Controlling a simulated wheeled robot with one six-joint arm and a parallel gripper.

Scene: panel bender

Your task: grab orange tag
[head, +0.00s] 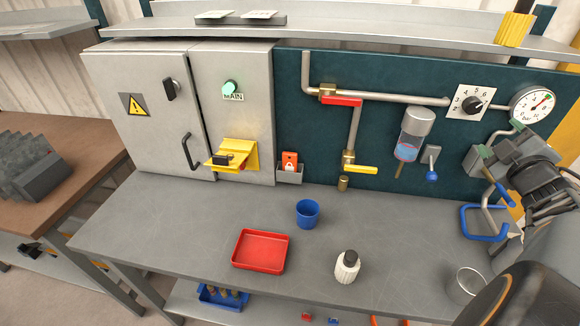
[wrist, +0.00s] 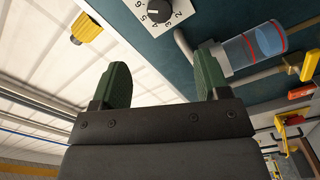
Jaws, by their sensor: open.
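The orange tag (head: 290,159) stands upright in a small grey holder (head: 290,176) on the lower left of the teal panel, beside the cabinet. White marking shows on its face, and its lower part is hidden by the holder. My gripper (head: 494,146) is at the far right of the head view, near the gauge and well away from the tag. In the wrist view its two green fingers (wrist: 163,66) stand wide apart with nothing between them. I cannot make out the tag in the wrist view.
A yellow-handled valve (head: 360,169), a red-handled valve (head: 342,101) and a blue-filled cylinder (head: 412,136) project from the panel. A yellow bracket (head: 236,157) projects left of the tag. A blue cup (head: 307,213), red tray (head: 260,250) and white bottle (head: 347,267) stand on the bench.

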